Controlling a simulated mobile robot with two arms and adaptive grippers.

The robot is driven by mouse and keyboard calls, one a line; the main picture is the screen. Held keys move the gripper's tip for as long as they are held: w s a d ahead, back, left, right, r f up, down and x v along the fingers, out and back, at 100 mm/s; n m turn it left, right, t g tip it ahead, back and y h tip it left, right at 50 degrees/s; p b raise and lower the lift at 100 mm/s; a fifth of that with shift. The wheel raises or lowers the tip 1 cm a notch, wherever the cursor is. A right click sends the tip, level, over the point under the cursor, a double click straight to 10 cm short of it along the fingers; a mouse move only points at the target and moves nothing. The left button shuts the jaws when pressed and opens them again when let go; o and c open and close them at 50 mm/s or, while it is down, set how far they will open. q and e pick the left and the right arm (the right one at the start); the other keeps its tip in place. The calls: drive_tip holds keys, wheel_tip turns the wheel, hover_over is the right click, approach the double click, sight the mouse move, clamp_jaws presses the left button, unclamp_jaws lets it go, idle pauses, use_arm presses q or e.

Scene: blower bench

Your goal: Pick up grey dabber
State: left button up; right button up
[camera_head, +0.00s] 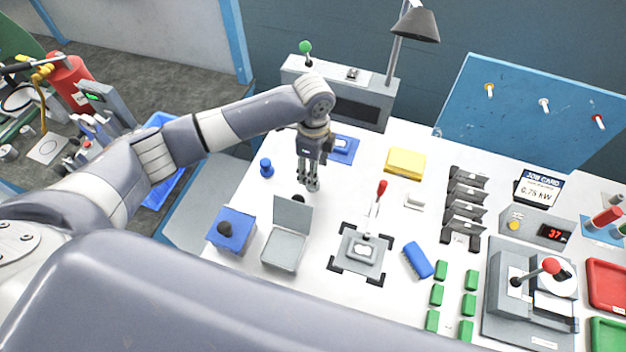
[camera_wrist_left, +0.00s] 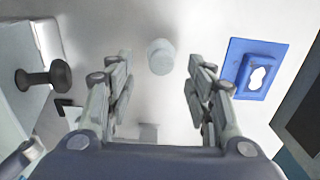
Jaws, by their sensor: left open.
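The grey dabber (camera_wrist_left: 160,57) shows as a pale grey round-topped piece in the left wrist view, between and beyond my fingertips, apart from both. My left gripper (camera_wrist_left: 160,90) is open with nothing between its fingers. In the head view my left gripper (camera_head: 310,184) points down low over the white bench, behind the open grey box (camera_head: 286,250). The dabber (camera_head: 313,186) is mostly hidden by the fingers there. My right gripper is not in view.
A dark knob (camera_head: 298,199) stands just in front of the gripper, by the box lid. A blue dabber-like piece (camera_head: 266,168) stands to the left, a blue plate (camera_head: 343,150) behind. A red-handled lever fixture (camera_head: 362,252) is at front right. A yellow block (camera_head: 405,161) lies to the right.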

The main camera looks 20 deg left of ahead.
use_arm(q)
wheel_tip(320, 180, down, 4)
drive_tip(key=shift+f+p, duration=0.25)
drive_tip(key=shift+p, duration=0.45)
drive_tip(key=shift+f, duration=0.25)
drive_tip(key=shift+w+a, duration=0.1)
drive_tip(key=c, duration=1.2)
drive_tip(key=shift+r, duration=0.1)
clamp_jaws()
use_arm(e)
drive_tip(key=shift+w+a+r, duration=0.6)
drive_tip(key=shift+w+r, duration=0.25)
